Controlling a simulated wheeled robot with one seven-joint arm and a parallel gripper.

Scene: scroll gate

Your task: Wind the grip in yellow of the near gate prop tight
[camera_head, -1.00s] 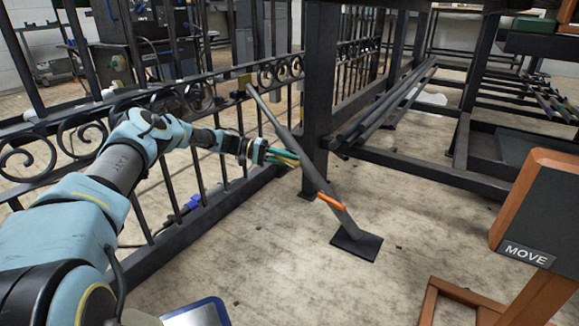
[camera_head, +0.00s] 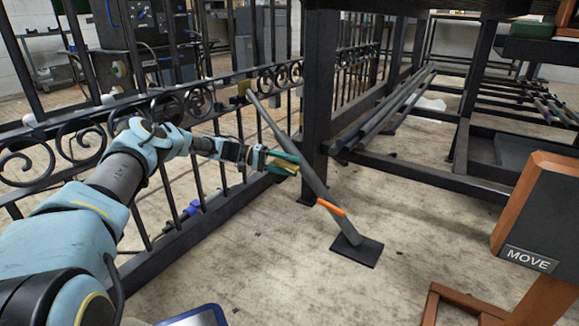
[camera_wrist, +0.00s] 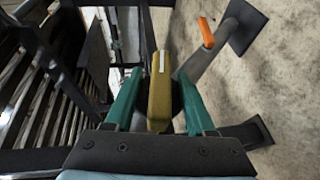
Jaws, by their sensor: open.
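The near gate prop (camera_head: 312,178) is a grey strut sloping from the gate rail down to a dark foot plate (camera_head: 357,250). An orange lever (camera_head: 331,207) sits on its lower part; it also shows in the wrist view (camera_wrist: 206,32). The yellow grip (camera_wrist: 159,95) is a bar with a pale stripe. It lies between the green fingers of my gripper (camera_wrist: 160,88), which is open, with a visible gap on the left side. In the head view my gripper (camera_head: 284,163) is beside the strut's middle; the grip is small and partly hidden there.
The black scroll gate (camera_head: 160,125) runs along the left, close to my arm. A dark steel rack (camera_head: 322,100) stands behind the prop. An orange-framed MOVE sign (camera_head: 530,257) is at the right.

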